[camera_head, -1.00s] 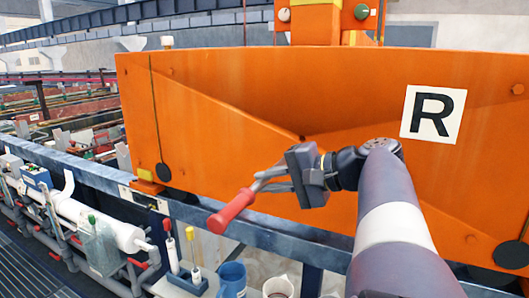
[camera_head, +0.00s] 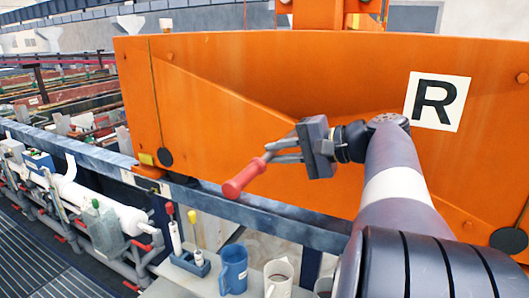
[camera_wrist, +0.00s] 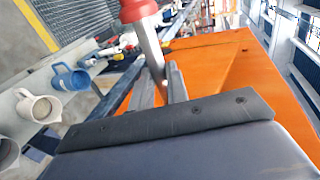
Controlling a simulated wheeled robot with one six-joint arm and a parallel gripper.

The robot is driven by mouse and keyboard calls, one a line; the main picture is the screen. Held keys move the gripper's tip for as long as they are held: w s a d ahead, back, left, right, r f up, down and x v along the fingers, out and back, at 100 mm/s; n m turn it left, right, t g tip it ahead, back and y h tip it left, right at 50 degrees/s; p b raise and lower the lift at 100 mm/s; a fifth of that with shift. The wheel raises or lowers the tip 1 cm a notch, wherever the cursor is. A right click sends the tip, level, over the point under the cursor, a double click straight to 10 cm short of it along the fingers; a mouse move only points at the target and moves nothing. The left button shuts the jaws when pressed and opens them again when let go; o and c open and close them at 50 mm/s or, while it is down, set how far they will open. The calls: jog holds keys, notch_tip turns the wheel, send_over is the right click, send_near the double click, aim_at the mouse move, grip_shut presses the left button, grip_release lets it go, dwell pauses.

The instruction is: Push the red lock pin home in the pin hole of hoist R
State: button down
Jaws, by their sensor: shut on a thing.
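The red lock pin (camera_head: 244,177) has a red handle and a grey metal shank. My gripper (camera_head: 276,154) is shut on the shank, and the red handle points down and to the left in the head view. The pin also shows at the top of the wrist view (camera_wrist: 146,40), between the fingers (camera_wrist: 160,88). Hoist R is the large orange body (camera_head: 230,90) with a white "R" plate (camera_head: 437,101). The pin is held in front of its orange face, apart from it as far as I can see. I cannot make out the pin hole.
A blue-grey rail (camera_head: 270,217) runs below the hoist. Below it a shelf holds a blue jug (camera_head: 233,271), a white jug (camera_head: 278,279) and a small blue stand (camera_head: 190,263) with red- and yellow-topped tools. White pipework (camera_head: 120,222) lies at left, beside a grated walkway (camera_head: 40,262).

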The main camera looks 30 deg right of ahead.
jog(key=shift+w+d+p, duration=0.35)
jog(key=shift+w+d, duration=0.45)
jog(key=shift+d, duration=0.2)
jog(key=w+d+p, duration=0.6)
jog(key=w+d, duration=0.1)
jog(key=d, duration=0.2)
jog(key=shift+d, duration=0.15)
dwell(5.1)
jog(key=shift+w+d+r, duration=0.1)
jog(key=shift+w+d, duration=0.45)
jog(key=shift+d, duration=0.05)
